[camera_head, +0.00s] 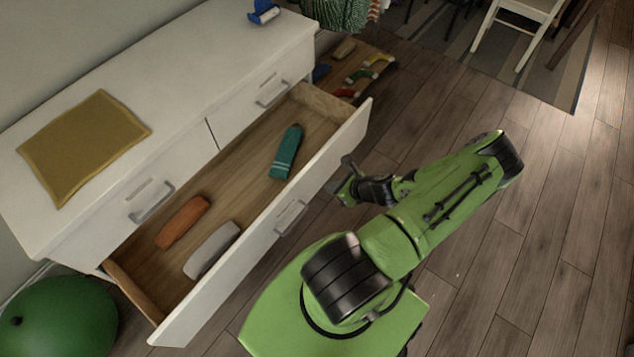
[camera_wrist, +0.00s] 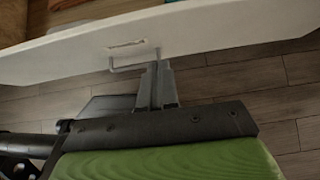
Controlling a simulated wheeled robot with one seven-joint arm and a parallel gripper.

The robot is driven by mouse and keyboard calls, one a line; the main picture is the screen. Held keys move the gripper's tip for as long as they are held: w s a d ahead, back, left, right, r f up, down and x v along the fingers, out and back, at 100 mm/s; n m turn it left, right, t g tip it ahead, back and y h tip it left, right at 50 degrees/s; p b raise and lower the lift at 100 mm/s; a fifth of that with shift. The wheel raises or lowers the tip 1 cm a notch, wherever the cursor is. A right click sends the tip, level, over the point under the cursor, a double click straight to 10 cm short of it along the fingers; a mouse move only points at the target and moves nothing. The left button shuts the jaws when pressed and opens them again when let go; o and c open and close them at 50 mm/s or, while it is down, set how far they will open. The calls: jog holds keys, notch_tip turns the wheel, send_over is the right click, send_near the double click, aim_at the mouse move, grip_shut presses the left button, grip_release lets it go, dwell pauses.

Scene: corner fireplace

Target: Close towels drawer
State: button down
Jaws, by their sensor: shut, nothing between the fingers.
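The towels drawer (camera_head: 250,250) is pulled far out of the white dresser, its front panel facing my arm. Inside lie a teal folded towel (camera_head: 286,152), an orange one (camera_head: 182,222) and a pale grey one (camera_head: 211,250). The drawer's grey handle (camera_head: 291,217) is on the outer face. My gripper (camera_head: 342,180) is outside the drawer, near the front panel and beyond the handle in the head view. In the wrist view, my shut, empty gripper (camera_wrist: 158,66) is close to the handle (camera_wrist: 134,60) and front panel (camera_wrist: 220,30); I cannot tell whether it touches.
The dresser top (camera_head: 190,75) holds a mustard cloth (camera_head: 84,146) and a small blue item (camera_head: 264,13). Two upper drawers are shut. A green round object (camera_head: 58,318) stands at lower left. Wooden floor (camera_head: 540,220) is clear at right; a chair (camera_head: 515,25) stands far back.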

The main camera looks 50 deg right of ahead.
jog(key=b, duration=0.2)
send_near(301, 181)
notch_tip(301, 181, down, 3)
jog(key=w, duration=0.1)
jog(key=w+b, duration=0.1)
jog(key=w, duration=0.1)
jog(key=shift+w+a+f, duration=0.2)
jog(key=shift+f, duration=0.2)
jog(key=shift+w+r, duration=0.1)
jog(key=shift+w, duration=0.25)
